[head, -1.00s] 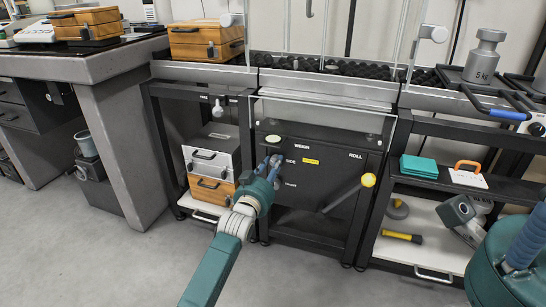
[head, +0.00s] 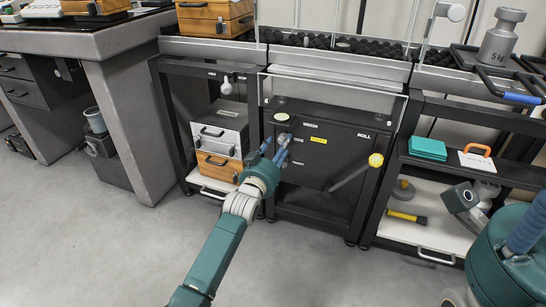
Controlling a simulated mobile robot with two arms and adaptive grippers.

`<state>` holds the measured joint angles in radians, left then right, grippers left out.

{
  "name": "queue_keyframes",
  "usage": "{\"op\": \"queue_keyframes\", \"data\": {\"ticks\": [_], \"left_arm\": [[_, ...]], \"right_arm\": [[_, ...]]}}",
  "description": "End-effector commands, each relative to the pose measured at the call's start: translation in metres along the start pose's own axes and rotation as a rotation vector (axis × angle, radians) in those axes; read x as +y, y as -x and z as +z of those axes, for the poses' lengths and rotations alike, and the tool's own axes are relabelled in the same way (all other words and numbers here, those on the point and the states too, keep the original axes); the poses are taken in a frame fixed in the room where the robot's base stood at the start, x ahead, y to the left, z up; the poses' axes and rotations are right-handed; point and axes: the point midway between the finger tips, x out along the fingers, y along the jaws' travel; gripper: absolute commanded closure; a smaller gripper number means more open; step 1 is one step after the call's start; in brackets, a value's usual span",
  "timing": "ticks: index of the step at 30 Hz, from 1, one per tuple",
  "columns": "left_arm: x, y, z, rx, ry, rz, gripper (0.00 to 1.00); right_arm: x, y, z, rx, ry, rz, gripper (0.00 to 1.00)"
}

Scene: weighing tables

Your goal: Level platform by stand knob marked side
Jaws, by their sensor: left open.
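The black stand cabinet (head: 331,160) under the glass-fronted platform (head: 335,92) carries labels WEIGH and ROLL and a yellow label. My left gripper (head: 277,149), with blue fingers, is open at the cabinet's upper left front. It covers the spot where the knob marked side would show, so I cannot tell whether the fingers touch a knob.
Left of the cabinet, a rack holds a silver case (head: 222,133) on a wooden one (head: 217,165), with a white hanging knob (head: 226,87) above. The floor in front is clear.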

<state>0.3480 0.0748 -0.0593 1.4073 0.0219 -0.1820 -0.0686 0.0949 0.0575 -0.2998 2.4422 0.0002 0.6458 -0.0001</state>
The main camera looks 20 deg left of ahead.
Motion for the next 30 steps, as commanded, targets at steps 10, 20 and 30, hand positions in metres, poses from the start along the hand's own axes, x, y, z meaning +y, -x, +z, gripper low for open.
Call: {"op": "queue_keyframes", "data": {"ticks": [10,20,30], "left_arm": [[-0.001,0.073,0.002,-0.004,0.000,-0.001,0.54],[-0.001,0.108,0.001,-0.002,-0.001,-0.002,0.54],[-0.001,0.109,0.001,-0.002,0.000,-0.001,0.54]], "right_arm": [[0.000,0.000,0.000,0.000,0.000,0.000,0.60],[0.000,0.000,0.000,0.000,0.000,0.000,0.60],[0.000,0.000,0.000,0.000,0.000,0.000,0.60]]}}
